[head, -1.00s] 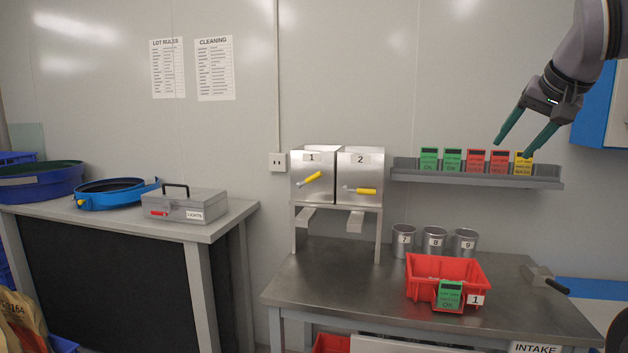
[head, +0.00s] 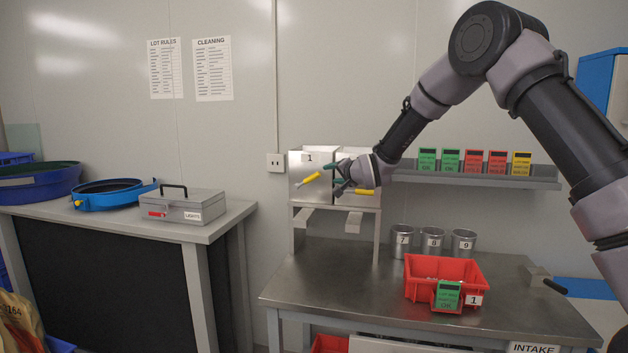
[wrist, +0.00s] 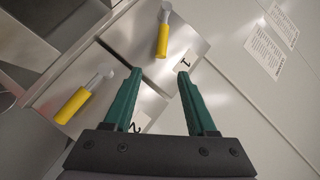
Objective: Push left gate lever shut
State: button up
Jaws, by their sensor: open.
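The left gate lever (head: 312,178) has a yellow grip and is on the front of the metal box marked 1 (head: 310,166). It slants up to the right. It also shows in the wrist view (wrist: 163,40), just beyond my fingertips. My gripper (head: 337,176) is open and empty, with teal fingers pointing left, in front of the boxes and just right of the left lever. In the wrist view my gripper (wrist: 160,72) has its fingertips apart. I cannot tell whether it touches the lever. My gripper partly hides box 2 (head: 350,198) in the head view.
The right lever (wrist: 74,103) on box 2 is close to my gripper. Three metal cups (head: 432,241) and a red bin (head: 446,271) stand on the steel table (head: 340,285). A shelf (head: 480,180) with coloured cards is under my arm. The space left of the boxes is clear.

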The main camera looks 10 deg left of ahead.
aim_at(313, 178)
jog(key=x, duration=0.4)
jog(key=a+x, duration=0.1)
jog(key=x, duration=0.3)
jog(key=s+x, duration=0.1)
jog(key=x, duration=0.3)
jog(key=shift+a+f, duration=0.2)
jog(key=shift+f, duration=0.2)
jog(key=shift+c, duration=0.4)
jog(key=shift+s, duration=0.1)
grip_shut()
jog(key=shift+y, duration=0.3)
